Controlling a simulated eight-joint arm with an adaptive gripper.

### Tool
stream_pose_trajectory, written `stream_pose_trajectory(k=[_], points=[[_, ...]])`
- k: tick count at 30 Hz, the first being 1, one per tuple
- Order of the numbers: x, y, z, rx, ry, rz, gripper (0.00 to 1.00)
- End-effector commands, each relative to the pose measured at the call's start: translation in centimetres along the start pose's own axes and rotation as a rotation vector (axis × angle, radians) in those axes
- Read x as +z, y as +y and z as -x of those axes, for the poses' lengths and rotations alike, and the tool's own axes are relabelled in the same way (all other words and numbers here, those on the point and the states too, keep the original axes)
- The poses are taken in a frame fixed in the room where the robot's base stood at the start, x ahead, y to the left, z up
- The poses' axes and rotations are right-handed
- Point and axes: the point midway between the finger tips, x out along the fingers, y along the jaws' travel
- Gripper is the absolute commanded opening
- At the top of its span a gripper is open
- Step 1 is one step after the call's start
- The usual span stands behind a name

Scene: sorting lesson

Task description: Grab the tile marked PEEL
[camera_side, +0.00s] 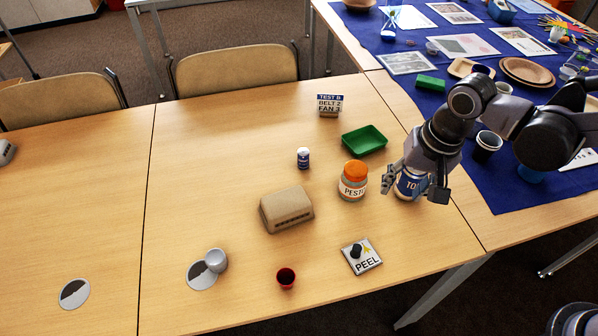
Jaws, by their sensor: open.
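The tile marked PEEL (369,264) lies flat near the front edge of the table. It is whitish with dark edges, dark lettering and a yellow mark. A small black knob-like piece (356,250) shows on its upper part; I cannot tell whether it is fixed there. My gripper (413,188) is open, above and to the right of the tile in the picture and apart from it. Its fingers are around or in front of a can with a label starting "TO" (408,184); I cannot tell whether they touch it.
A PESTO jar (352,187) with an orange lid stands left of my gripper. A beige ridged box (287,210), a small red cup (286,278) and a green tray (364,140) are nearby. The table just right of the tile is clear.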

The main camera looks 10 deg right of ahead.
Motion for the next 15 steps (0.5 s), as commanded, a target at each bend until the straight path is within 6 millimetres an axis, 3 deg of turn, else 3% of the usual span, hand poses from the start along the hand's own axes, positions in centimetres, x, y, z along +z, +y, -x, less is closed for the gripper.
stream_pose_trajectory(k=[1,6,15], points=[[0.8,-1.3,-1.2,0.019,-0.020,-0.018,0.49],[3.4,-3.9,-4.4,0.084,-0.068,-0.097,0.49],[5.5,-5.2,-7.2,0.139,-0.091,-0.159,0.49]])
